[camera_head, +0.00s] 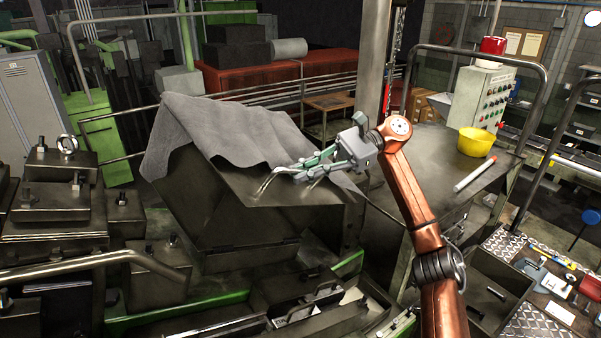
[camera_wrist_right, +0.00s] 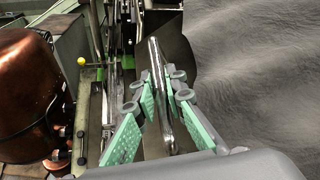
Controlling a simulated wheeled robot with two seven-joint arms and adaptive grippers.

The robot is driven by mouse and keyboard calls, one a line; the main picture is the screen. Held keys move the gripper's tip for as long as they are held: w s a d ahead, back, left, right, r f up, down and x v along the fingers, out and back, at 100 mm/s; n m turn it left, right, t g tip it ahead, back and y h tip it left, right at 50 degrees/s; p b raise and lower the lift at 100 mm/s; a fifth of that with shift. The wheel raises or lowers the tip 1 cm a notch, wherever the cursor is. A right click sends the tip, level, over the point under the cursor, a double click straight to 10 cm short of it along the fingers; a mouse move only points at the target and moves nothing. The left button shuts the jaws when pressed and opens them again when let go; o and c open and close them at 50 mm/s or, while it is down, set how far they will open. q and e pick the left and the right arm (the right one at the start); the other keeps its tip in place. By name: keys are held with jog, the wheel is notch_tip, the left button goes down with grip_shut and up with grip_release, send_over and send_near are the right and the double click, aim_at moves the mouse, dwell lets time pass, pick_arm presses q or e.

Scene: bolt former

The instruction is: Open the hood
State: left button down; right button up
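The hood (camera_head: 297,217) is a dark, sloped metal cover on the machine in the head view, and it looks lowered. Bright metal handle parts (camera_head: 264,185) stand on its upper face. My right gripper (camera_head: 290,170) reaches in from the right, with its green fingers just above the hood at the handle. In the right wrist view, a shiny handle bar (camera_wrist_right: 158,70) runs between the fingertips of this gripper (camera_wrist_right: 160,88). The fingertips lie close on both sides of the bar; whether they press on it cannot be told. My left gripper is not in view.
A grey cloth (camera_head: 220,130) drapes over the hood's top and back. Dark tooling blocks (camera_head: 60,200) stand at left. A table with a yellow bowl (camera_head: 476,141) and a control box (camera_head: 484,95) stands at right. A post (camera_head: 372,60) rises behind the hood.

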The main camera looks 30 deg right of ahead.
jog(key=o, duration=0.3)
jog(key=shift+s, duration=0.1)
jog(key=shift+o, duration=0.3)
jog(key=d+r, duration=0.2)
jog(key=d, duration=0.9)
jog(key=shift+s+d+r, duration=0.15)
jog(key=shift+s+d, duration=0.1)
jog(key=shift+d, duration=0.15)
jog(key=shift+a, duration=0.1)
